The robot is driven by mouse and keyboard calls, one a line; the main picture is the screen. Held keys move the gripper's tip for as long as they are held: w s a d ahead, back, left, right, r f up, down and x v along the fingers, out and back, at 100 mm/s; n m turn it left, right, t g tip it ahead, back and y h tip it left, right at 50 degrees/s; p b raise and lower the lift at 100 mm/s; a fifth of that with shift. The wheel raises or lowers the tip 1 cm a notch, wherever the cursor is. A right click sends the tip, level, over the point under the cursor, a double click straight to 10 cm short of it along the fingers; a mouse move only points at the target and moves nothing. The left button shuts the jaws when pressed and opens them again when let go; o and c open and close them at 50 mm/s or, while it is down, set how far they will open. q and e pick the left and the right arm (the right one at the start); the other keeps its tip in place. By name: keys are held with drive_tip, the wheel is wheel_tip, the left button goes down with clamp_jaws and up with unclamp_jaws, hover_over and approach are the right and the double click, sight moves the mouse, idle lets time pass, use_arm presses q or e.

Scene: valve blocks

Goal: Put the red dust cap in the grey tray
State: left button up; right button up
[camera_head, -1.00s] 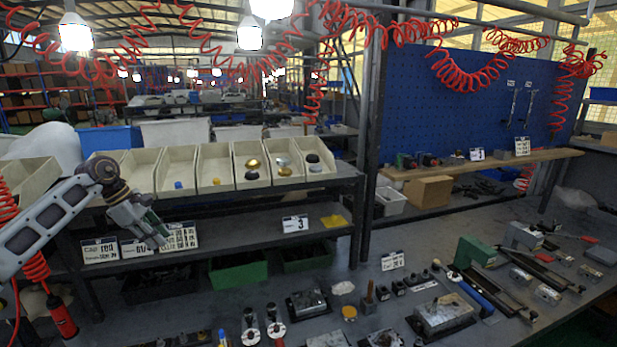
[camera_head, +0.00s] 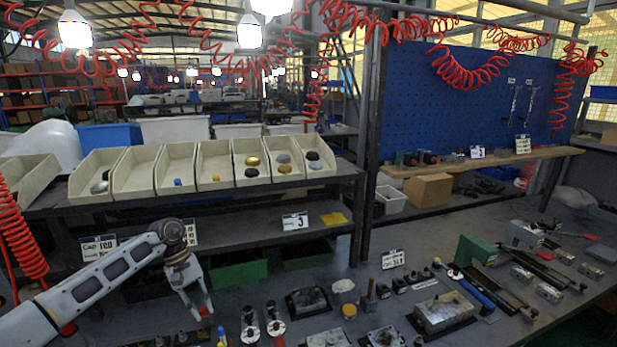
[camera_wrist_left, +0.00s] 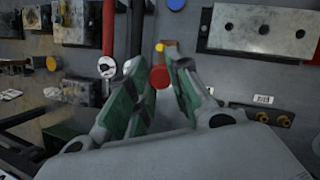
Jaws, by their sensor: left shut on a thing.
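The red dust cap (camera_head: 204,311) is a small red disc between the fingertips of my left gripper (camera_head: 201,314). In the left wrist view the red cap (camera_wrist_left: 159,77) shows as a round red face between the green-padded fingers of the left gripper (camera_wrist_left: 163,66), which is shut on it. The gripper points down, low over the near part of the bench. The fingers partly hide what lies beneath. I cannot tell for certain which thing is the grey tray. My right gripper is not in view.
Metal valve blocks (camera_head: 307,300) and (camera_head: 440,313) stand right of the gripper, among upright gauges and fittings. A blue cap (camera_head: 221,332) is close by. Cream bins (camera_head: 133,172) line the shelf behind. A red air hose (camera_head: 22,240) hangs at the left.

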use_arm(q)
drive_tip(key=s+d+f+m+g+y, duration=0.1)
drive_tip(key=s+d+f+m+y, duration=0.1)
drive_tip(key=s+d+f+m, duration=0.5)
wheel_tip(320, 180, down, 2)
drive_tip(key=shift+s+d+f+g+b, duration=0.15)
drive_tip(key=shift+s+d+g+b, duration=0.25)
drive_tip(key=shift+s, duration=0.75)
